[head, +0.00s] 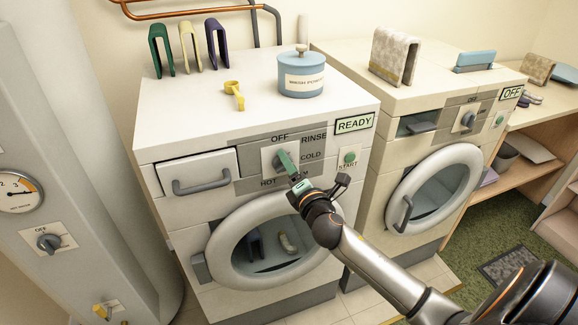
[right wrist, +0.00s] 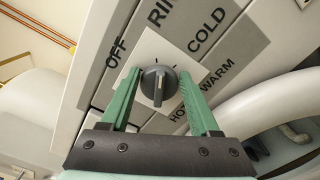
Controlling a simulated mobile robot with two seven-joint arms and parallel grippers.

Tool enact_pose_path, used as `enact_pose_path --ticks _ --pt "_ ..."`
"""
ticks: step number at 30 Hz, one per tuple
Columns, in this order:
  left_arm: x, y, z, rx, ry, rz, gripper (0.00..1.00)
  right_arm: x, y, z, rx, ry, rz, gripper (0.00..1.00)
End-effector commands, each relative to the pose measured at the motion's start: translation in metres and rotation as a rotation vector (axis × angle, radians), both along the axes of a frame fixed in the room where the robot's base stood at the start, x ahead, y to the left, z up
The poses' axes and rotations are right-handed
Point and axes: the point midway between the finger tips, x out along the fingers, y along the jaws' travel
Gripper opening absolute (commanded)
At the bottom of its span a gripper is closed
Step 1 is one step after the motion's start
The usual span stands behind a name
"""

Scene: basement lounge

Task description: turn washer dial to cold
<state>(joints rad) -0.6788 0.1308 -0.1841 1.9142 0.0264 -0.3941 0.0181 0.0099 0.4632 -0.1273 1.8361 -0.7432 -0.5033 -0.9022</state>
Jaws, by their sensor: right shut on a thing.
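The washer (head: 190,115) is the white machine on the left, with a READY display (head: 354,124). Its round grey dial (right wrist: 158,86) sits on a pale square plate, ringed by the labels OFF, RINSE, COLD, WARM and HOT. In the head view, the dial is mostly hidden by a green finger. My right gripper (head: 286,164) reaches the panel from the lower right. In the right wrist view, its two green fingers (right wrist: 160,98) are shut on the dial, one on each side. I cannot tell surely which label the dial points to. My left gripper is out of view.
A START button (head: 349,158) lies right of the dial, with the drawer (head: 196,173) at left and round door (head: 222,250) below. A blue canister (head: 301,80) and yellow scoop (head: 234,95) stand on top. Another machine (head: 400,150) stands at right, a tank (head: 60,130) at left.

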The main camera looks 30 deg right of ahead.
Motion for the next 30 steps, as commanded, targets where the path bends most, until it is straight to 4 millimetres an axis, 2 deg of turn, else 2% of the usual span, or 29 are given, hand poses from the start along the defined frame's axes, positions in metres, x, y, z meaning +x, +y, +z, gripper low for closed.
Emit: enact_pose_path --ticks 15,21,30 --pt "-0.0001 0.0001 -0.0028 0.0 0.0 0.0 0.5 -0.0004 -0.0023 -0.0057 0.447 -0.108 -0.003 0.07" --pt "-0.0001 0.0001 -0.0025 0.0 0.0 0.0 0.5 -0.0004 -0.0022 -0.0071 0.561 -0.135 -0.002 0.07" --pt "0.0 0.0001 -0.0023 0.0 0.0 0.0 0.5 -0.0003 -0.0021 -0.0079 0.644 -0.156 -0.002 0.07"
